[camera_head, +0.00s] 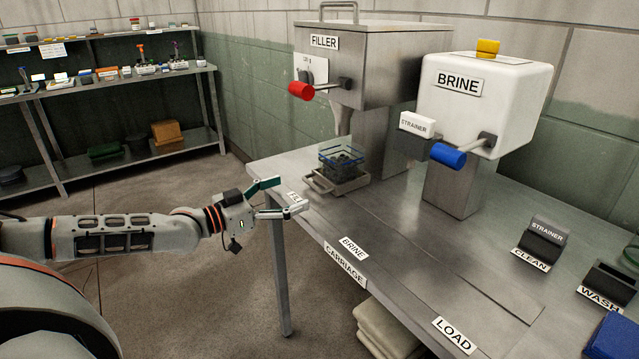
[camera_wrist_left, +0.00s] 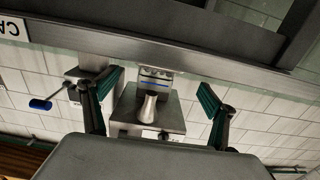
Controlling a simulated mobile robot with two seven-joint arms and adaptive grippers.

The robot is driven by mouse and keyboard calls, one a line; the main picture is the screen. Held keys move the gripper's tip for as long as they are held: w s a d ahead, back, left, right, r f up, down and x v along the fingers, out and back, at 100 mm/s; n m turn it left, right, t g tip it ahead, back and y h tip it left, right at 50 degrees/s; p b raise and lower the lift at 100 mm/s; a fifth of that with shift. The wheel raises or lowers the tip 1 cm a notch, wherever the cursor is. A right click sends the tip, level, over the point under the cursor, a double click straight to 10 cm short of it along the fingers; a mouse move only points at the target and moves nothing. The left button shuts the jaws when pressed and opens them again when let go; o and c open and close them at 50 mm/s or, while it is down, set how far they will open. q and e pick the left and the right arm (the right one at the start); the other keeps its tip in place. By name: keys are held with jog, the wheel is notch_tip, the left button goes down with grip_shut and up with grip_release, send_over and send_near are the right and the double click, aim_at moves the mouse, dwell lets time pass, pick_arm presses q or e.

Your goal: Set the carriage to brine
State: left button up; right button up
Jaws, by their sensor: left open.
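The carriage (camera_head: 350,183) is a small pale tray with a handle at its front left. It stands under the filler nozzle near the FILL label (camera_head: 294,198) and bears a clear blue-rimmed container (camera_head: 342,158) with dark contents. In the left wrist view the carriage and its container (camera_wrist_left: 155,77) appear between the fingers, farther off. The BRINE label (camera_head: 352,248) lies along the track, nearer me. My left gripper (camera_head: 284,196) is open and empty at the table's left edge, beside the FILL label and apart from the carriage handle. My right gripper is out of view.
The filler (camera_head: 375,65) has a red-knobbed lever; the white brine unit (camera_head: 488,95) has a blue-knobbed one. Strainer holders (camera_head: 541,240) and a partly cut-off blue object (camera_head: 614,337) stand at the right. The track toward the LOAD label (camera_head: 454,335) looks clear.

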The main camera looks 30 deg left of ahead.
aim_at(312, 185)
pick_arm(q)
jog(key=shift+w+d+f+b, duration=0.15)
jog(key=shift+w+d+b, duration=0.2)
jog(key=shift+w, duration=0.3)
jog(key=b+x, duration=0.1)
jog(key=x, duration=0.3)
jog(key=shift+b+x, duration=0.35)
jog(key=shift+x, duration=0.65)
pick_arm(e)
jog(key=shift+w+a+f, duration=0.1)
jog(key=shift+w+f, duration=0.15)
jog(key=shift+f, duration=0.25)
